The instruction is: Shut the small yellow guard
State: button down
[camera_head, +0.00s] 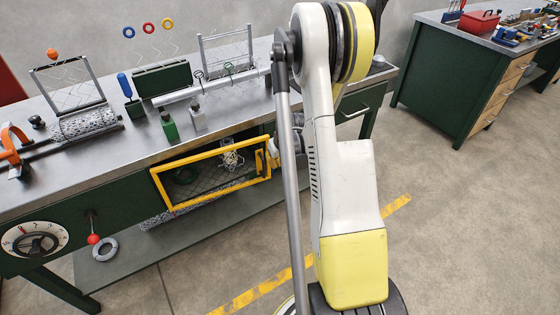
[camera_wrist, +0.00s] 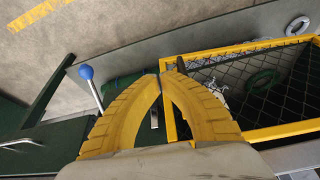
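The small yellow guard (camera_head: 210,153) is a yellow frame with dark wire mesh, low on the front of the workbench in the head view. Its frame also shows at the right of the wrist view (camera_wrist: 285,130). I cannot tell whether it is fully closed. My gripper (camera_wrist: 161,75) has yellow ribbed fingers with the tips together and nothing visible between them. The tips appear beside the guard's corner; I cannot tell whether they touch it. In the head view my gripper (camera_head: 273,148) is at the guard's right end, partly hidden by my arm.
The steel workbench top (camera_head: 70,165) carries bottles, racks and a mesh roll (camera_head: 85,124). A dial (camera_head: 35,241) and a red-knobbed lever (camera_head: 93,238) are at the left front. A blue-knobbed lever (camera_wrist: 86,72) stands left of my fingers. Floor in front is clear.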

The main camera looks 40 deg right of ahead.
jog(key=shift+w+d+f+b, duration=0.3)
jog(key=shift+w, duration=0.45)
jog(key=shift+w+d+f+b, duration=0.25)
jog(key=shift+w+d+b, duration=0.05)
jog(key=shift+w, duration=0.4)
jog(key=shift+w+d+f+b, duration=0.3)
jog(key=shift+w, duration=0.45)
